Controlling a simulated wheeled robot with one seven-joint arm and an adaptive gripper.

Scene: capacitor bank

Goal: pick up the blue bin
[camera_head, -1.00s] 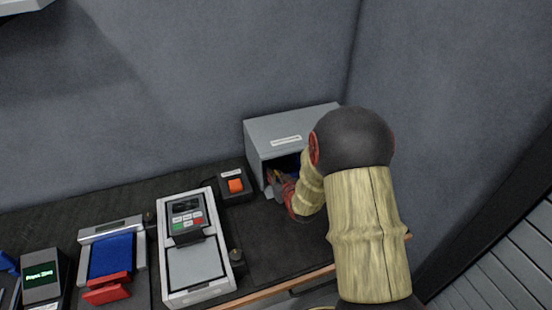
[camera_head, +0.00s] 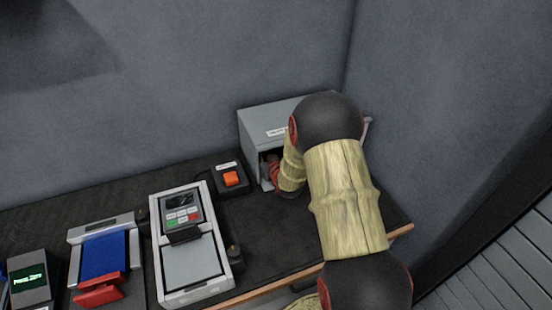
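No thing in view is clearly a blue bin. A blue panel (camera_head: 104,255) with a red front part lies in a grey frame at the lower left. My arm reaches over the table into the open front of a grey metal box (camera_head: 258,121) by the wall. Only a small reddish part of my arm's end (camera_head: 272,170) shows at the opening. My gripper's fingers and whatever they may hold are hidden by the box and my arm, as is most of the box's inside.
An orange switch (camera_head: 231,179) on a black base stands left of the box. A device with a keypad (camera_head: 181,212) is left of it, and a small display unit (camera_head: 29,279) is at the far left. The dark tabletop (camera_head: 270,240) before the box is clear. Walls close in behind and right.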

